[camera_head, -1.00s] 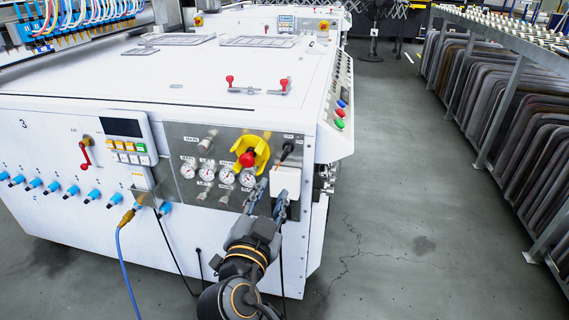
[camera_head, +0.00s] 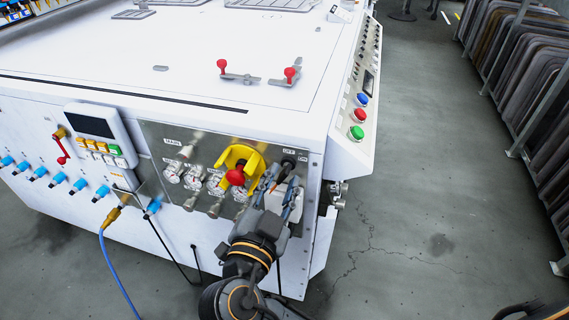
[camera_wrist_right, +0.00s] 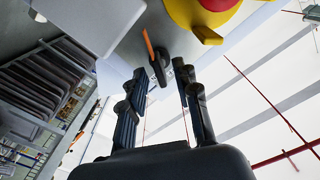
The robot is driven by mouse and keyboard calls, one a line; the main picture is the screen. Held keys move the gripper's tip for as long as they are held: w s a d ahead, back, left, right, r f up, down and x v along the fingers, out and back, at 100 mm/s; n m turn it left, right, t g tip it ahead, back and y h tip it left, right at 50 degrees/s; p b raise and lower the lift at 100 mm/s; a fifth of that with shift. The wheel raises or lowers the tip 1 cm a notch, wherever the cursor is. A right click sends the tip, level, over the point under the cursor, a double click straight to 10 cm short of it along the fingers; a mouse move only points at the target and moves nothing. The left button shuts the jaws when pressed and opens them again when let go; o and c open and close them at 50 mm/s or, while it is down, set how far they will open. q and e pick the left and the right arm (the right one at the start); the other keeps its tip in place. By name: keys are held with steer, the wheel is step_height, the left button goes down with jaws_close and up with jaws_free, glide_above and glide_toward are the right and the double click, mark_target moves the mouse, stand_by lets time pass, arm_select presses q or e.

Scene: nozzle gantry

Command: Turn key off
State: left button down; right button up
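The key switch (camera_head: 288,163) is small and dark, on the steel panel (camera_head: 168,136) at the machine's front corner, beside an "OFF" label. In the right wrist view, it is a black knob with an orange strip (camera_wrist_right: 152,52). My right gripper (camera_head: 283,183) is just below the switch in the head view, partly covering the panel. In the right wrist view, its fingers (camera_wrist_right: 162,82) are apart, with the knob just beyond the gap between the tips. Nothing is held. Contact cannot be told. My left gripper is not in view.
A white box (camera_wrist_right: 92,22) sticks out near the fingers. Coloured buttons (camera_head: 358,115) line the machine's right side. The floor (camera_head: 420,200) to the right is clear.

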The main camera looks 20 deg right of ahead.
steer(key=shift+w+d, duration=0.1)
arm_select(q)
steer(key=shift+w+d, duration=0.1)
arm_select(e)
jaws_close()
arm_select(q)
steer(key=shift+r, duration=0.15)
arm_select(e)
steer(key=shift+r+n+p, duration=0.1)
steer(key=shift+n+p, duration=0.35)
steer(key=shift+n, duration=0.95)
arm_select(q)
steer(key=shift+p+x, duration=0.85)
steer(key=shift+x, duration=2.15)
arm_select(e)
steer(key=shift+n, duration=1.6)
